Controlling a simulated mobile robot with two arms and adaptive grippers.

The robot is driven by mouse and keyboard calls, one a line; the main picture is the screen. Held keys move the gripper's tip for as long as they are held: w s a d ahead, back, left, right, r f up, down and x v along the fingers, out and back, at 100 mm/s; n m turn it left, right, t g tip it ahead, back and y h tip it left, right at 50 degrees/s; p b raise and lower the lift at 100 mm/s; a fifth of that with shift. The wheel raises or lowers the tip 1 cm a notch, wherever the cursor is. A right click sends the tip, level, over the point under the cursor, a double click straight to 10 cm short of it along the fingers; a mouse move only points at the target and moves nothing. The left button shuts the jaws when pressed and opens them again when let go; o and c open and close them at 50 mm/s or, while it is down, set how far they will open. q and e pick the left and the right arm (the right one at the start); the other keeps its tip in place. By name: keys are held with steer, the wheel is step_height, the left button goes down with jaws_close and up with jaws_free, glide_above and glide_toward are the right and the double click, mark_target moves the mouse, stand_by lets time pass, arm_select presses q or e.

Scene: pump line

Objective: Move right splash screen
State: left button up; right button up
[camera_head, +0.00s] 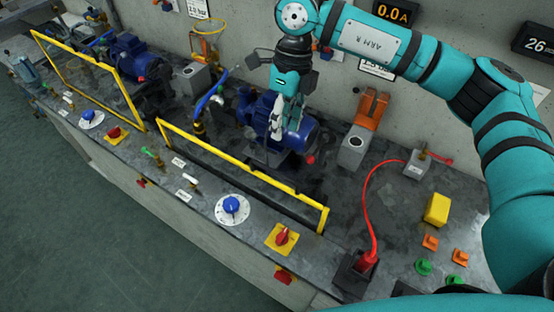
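The right splash screen (240,170) is a yellow-edged frame along the front of the bench, in the middle of the head view. Only a low strip of it shows above the bench top, with short ends at left and right. My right gripper (284,132) hangs from the teal arm above and behind this screen, in front of the blue pump (262,112). It appears apart from the screen. Its fingers overlap in this view, so I cannot tell whether they are open or shut. My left gripper is not in view.
A taller yellow-framed left screen (97,60) stands upright at left. Blue dials (231,204), a red switch on a yellow plate (282,238) and small valves line the front ledge.

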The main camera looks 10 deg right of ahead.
mark_target(276, 171)
steer(key=f+p, duration=0.1)
steer(key=f, duration=0.3)
steer(key=s+a+f+p, duration=0.1)
steer(key=f, duration=0.2)
steer(key=f+p, duration=0.1)
steer(key=f, duration=0.3)
steer(key=shift+s+a+f, duration=0.25)
steer(key=shift+a+f, duration=0.1)
steer(key=shift+a, duration=0.05)
jaws_close()
